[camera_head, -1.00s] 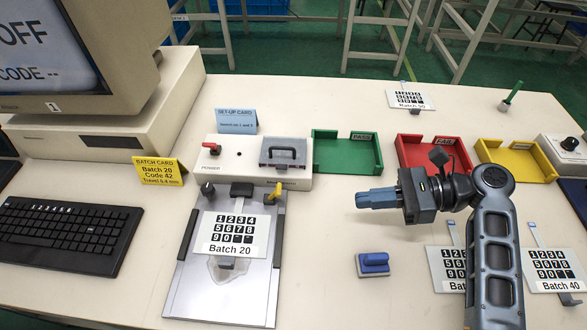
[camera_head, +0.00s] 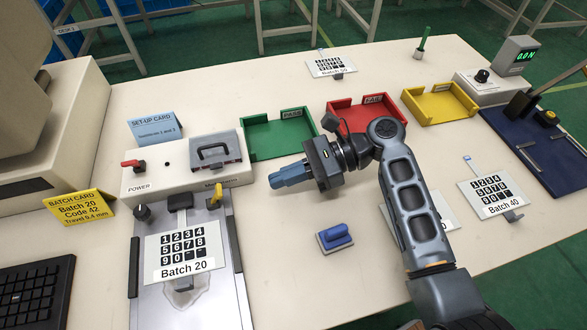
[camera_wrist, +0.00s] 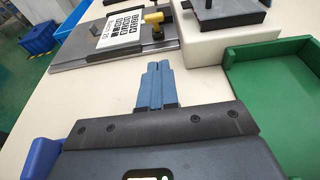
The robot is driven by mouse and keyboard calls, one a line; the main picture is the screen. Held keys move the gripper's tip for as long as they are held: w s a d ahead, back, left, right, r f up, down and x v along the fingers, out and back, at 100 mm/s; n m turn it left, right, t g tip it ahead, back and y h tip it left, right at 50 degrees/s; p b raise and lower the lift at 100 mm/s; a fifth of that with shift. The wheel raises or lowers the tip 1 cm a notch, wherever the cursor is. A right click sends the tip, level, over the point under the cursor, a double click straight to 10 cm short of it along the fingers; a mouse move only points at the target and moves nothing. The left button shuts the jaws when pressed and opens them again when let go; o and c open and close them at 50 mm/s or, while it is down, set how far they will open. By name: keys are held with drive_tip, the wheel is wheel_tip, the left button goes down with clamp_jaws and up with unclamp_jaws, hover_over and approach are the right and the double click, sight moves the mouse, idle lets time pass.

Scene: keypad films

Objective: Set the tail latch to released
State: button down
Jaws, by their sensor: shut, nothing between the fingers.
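The film fixture's grey plate (camera_head: 222,300) lies at the left front of the bench, carrying the Batch 20 keypad film (camera_head: 180,245). At its back edge stand a yellow lever (camera_head: 215,197) on the right, a black block (camera_head: 180,201) in the middle, over the film's top end, and a black knob (camera_head: 142,212) on the left. No label shows which one is the tail latch. My gripper (camera_head: 273,182) is shut and empty, to the right of the yellow lever and apart from it. In the wrist view the blue fingers (camera_wrist: 158,68) point toward the yellow lever (camera_wrist: 156,16).
Behind the fixture is a white power box (camera_head: 135,182) with a red switch and a grey handled block. Green (camera_head: 270,153), red (camera_head: 340,115) and yellow (camera_head: 437,115) trays stand behind my arm. A blue-handled pad (camera_head: 334,237) lies on clear bench right of the fixture.

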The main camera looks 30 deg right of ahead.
sight(221, 192)
drive_tip(key=x, duration=0.5)
drive_tip(key=shift+a, duration=0.1)
drive_tip(key=shift+w+a+r, duration=0.2)
drive_tip(key=shift+a+r, duration=0.45)
drive_tip(key=shift+a, duration=0.3)
drive_tip(key=shift+w+a+r, duration=0.15)
drive_tip(key=shift+a+r, duration=0.2)
drive_tip(key=shift+a, duration=0.3)
drive_tip(key=shift+r+p, duration=0.15)
drive_tip(key=shift+p, duration=0.3)
drive_tip(key=shift+r+p, duration=0.15)
drive_tip(key=shift+p, duration=0.2)
drive_tip(key=shift+a+h, duration=0.1)
drive_tip(key=shift+h, duration=0.2)
